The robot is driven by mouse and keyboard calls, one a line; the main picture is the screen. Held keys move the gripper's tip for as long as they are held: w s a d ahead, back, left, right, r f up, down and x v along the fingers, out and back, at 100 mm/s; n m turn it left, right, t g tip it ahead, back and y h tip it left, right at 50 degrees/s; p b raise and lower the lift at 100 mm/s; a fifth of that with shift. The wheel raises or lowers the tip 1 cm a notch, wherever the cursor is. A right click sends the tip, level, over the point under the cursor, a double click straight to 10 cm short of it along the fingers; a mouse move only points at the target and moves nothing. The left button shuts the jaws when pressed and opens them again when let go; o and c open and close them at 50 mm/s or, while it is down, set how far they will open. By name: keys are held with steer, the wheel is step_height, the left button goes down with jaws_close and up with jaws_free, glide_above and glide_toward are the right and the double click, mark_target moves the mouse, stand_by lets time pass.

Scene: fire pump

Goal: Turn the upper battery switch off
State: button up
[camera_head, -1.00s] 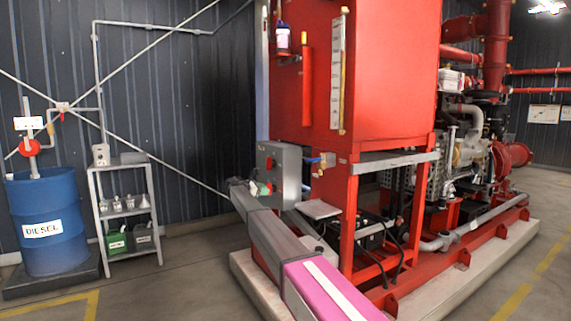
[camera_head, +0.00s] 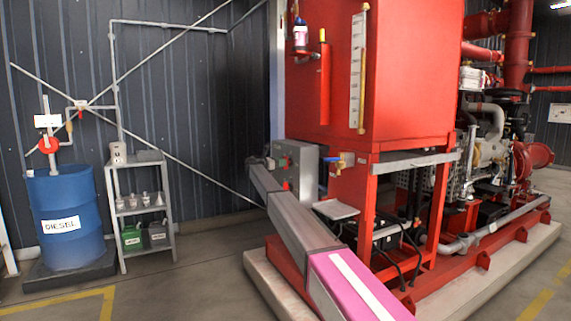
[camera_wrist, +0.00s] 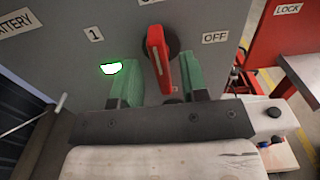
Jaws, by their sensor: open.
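The grey battery switch box (camera_head: 304,160) is mounted on the red pump frame. In the wrist view, its panel (camera_wrist: 75,40) shows a red switch handle (camera_wrist: 157,52) on a dark round base, nearly upright and slightly tilted. A "1" label (camera_wrist: 95,34) is to its left and an "OFF" label (camera_wrist: 215,37) to its right. My gripper (camera_wrist: 160,85) is open, with green-padded fingers on either side of the handle's lower part and gaps visible. I cannot tell from the wrist view which switch this is. In the head view my arm partly hides the box.
A red panel with a "LOCK" label (camera_wrist: 288,9) and a grey ledge (camera_wrist: 301,75) are on the right in the wrist view. The red tank (camera_head: 410,75) stands above the box. A blue diesel drum (camera_head: 70,215) and a shelf (camera_head: 143,210) stand left, with open floor before them.

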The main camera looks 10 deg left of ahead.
steer(key=shift+x, duration=1.45)
jaws_close()
